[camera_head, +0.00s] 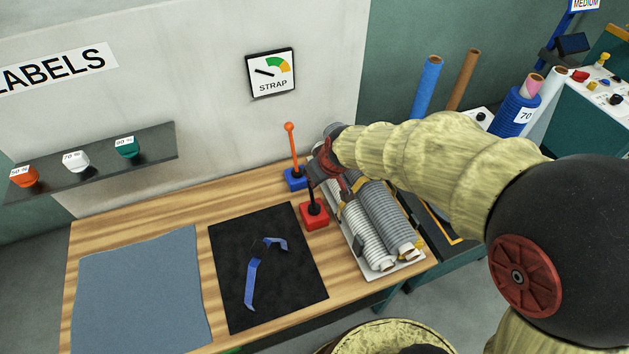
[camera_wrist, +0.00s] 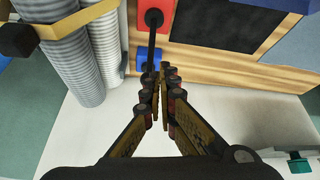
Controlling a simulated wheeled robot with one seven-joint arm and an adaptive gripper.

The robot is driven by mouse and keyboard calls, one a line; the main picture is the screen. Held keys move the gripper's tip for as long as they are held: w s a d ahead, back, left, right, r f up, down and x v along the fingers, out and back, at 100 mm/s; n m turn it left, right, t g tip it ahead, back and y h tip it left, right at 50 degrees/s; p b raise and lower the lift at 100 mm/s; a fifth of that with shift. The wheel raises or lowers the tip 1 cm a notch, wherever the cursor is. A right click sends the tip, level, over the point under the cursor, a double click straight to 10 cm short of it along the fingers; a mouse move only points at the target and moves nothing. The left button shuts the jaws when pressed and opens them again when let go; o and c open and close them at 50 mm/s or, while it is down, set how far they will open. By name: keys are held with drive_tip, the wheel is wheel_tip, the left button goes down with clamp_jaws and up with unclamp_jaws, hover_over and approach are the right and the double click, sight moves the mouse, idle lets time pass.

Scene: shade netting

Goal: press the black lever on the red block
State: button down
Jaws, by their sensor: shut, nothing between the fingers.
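The red block (camera_head: 314,216) stands on the wooden bench, right of the black mat. Its black lever (camera_head: 311,197) rises from the top, and its upper end is partly hidden by my gripper (camera_head: 319,172). In the wrist view, the red block (camera_wrist: 153,13) is at the top edge. The black lever (camera_wrist: 151,40) runs from it toward the fingertips of my gripper (camera_wrist: 160,70). The fingers are shut and empty, close to the lever's upper end. I cannot tell whether they touch it.
A blue block (camera_head: 294,179) with an orange lever (camera_head: 291,148) stands just behind the red one. Grey rolls (camera_head: 383,215) lie on a rack at the right. A black mat (camera_head: 290,270) with blue strap pieces lies left. The STRAP gauge (camera_head: 271,72) is on the wall.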

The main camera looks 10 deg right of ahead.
drive_tip(key=s+d+r+p, duration=0.1)
drive_tip(key=s+d+r, duration=0.1)
drive_tip(key=s+r, duration=0.3)
drive_tip(key=shift+s+r+p, duration=0.2)
drive_tip(key=shift+s+p, duration=0.1)
drive_tip(key=shift+s, duration=0.55)
drive_tip(key=s+d+r+m+g, duration=0.1)
drive_tip(key=s+d+m+g, duration=0.15)
drive_tip(key=s, duration=0.75)
drive_tip(key=s+d+r+m+t+h, duration=0.1)
drive_tip(key=s+d+r, duration=0.1)
drive_tip(key=r, duration=0.4)
drive_tip(key=s+d+r+m+t, duration=0.1)
drive_tip(key=s+d+r+t, duration=0.1)
drive_tip(key=s+r, duration=0.3)
drive_tip(key=shift+s+d+r+h, duration=0.3)
drive_tip(key=shift+d+r+h, duration=0.15)
drive_tip(key=shift+r, duration=0.1)
